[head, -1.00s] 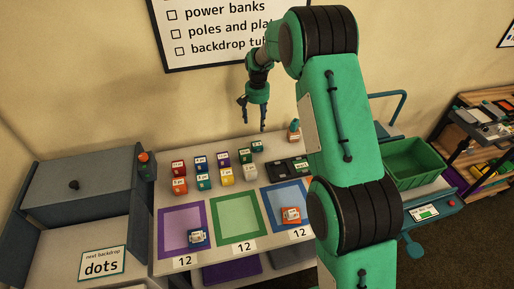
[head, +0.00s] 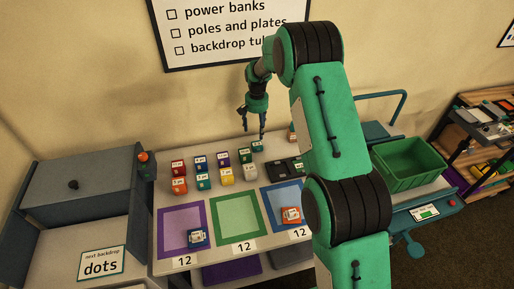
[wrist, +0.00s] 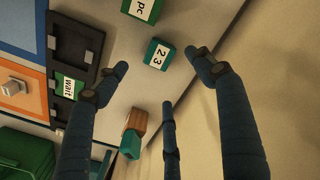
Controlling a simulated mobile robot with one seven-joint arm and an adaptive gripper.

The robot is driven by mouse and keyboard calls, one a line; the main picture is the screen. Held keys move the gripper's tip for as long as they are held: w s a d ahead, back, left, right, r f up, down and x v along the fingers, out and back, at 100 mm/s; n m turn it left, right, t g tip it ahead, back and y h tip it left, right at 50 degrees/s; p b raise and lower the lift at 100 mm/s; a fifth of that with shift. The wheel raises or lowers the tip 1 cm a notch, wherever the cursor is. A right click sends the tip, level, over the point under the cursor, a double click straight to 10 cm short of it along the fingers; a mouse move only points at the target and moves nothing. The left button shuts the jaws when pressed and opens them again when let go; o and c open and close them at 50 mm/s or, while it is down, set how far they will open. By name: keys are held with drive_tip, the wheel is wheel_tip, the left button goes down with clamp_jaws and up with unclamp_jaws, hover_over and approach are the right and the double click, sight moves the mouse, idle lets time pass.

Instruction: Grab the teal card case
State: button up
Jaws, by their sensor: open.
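A small teal case (head: 257,146) with a white label stands at the back of the table, right of a green box (head: 245,156). In the wrist view this teal case (wrist: 152,61) shows the label "23", and the green box (wrist: 138,10) reads "pc". My gripper (head: 254,133) is open and empty above and behind the teal case. In the wrist view the spread fingers of my gripper (wrist: 162,75) point toward it, apart from it. Another teal box (head: 203,182) stands in the front row; its label is too small to read.
Several coloured boxes stand to the left, including a yellow one (head: 227,176). A black tray (wrist: 78,45) labelled "wait" and a brown-and-teal item (wrist: 134,128) are nearby. Purple, green and blue framed mats lie in front. A green crate (head: 408,178) is at the right.

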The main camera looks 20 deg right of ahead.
hover_over(257, 144)
wheel_tip(257, 144, down, 6)
drive_tip(key=shift+r+b, duration=0.15)
drive_tip(key=shift+b, duration=0.2)
drive_tip(key=shift+f+b, duration=0.65)
drive_tip(key=shift+f, duration=2)
drive_tip(key=c, duration=1.1)
